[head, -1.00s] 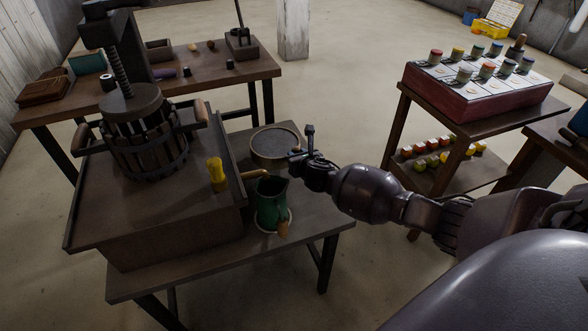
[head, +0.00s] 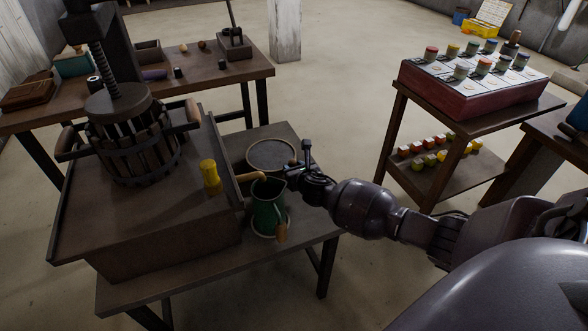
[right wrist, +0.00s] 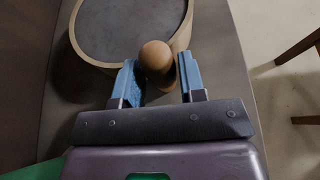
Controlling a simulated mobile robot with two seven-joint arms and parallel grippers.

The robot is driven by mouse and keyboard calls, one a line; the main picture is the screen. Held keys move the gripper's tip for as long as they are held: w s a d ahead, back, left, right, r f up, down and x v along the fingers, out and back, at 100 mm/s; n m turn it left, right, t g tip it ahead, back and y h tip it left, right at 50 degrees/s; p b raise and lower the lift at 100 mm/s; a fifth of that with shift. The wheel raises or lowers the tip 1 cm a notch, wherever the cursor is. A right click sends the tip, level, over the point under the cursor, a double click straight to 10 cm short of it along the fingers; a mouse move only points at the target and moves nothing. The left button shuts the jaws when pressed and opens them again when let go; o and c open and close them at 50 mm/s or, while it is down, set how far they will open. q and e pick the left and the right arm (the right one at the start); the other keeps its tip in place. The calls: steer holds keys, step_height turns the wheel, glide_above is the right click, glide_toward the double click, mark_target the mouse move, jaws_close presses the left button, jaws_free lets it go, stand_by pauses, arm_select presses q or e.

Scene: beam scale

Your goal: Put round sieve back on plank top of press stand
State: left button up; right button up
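The round sieve (head: 271,155) has a pale rim and a dark flat face. It is over the plank top (head: 320,222) of the press stand, beyond the green jug, and looks level. Whether its underside touches the plank everywhere is hard to see. My right gripper (head: 293,165) is at the sieve's near right edge. In the right wrist view the sieve (right wrist: 130,30) lies ahead, and its round wooden handle knob (right wrist: 155,56) sits between the blue fingers (right wrist: 158,82), which appear closed on the handle. My left gripper is out of view.
The green jug (head: 268,205) stands on the plank close to my right gripper. The press (head: 135,140) and a yellow object (head: 210,176) are on the raised bed at left. A table with jars (head: 485,80) stands at right. Open floor lies between.

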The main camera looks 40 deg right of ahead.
steer(key=shift+o, duration=1.4)
steer(key=shift+r, duration=0.15)
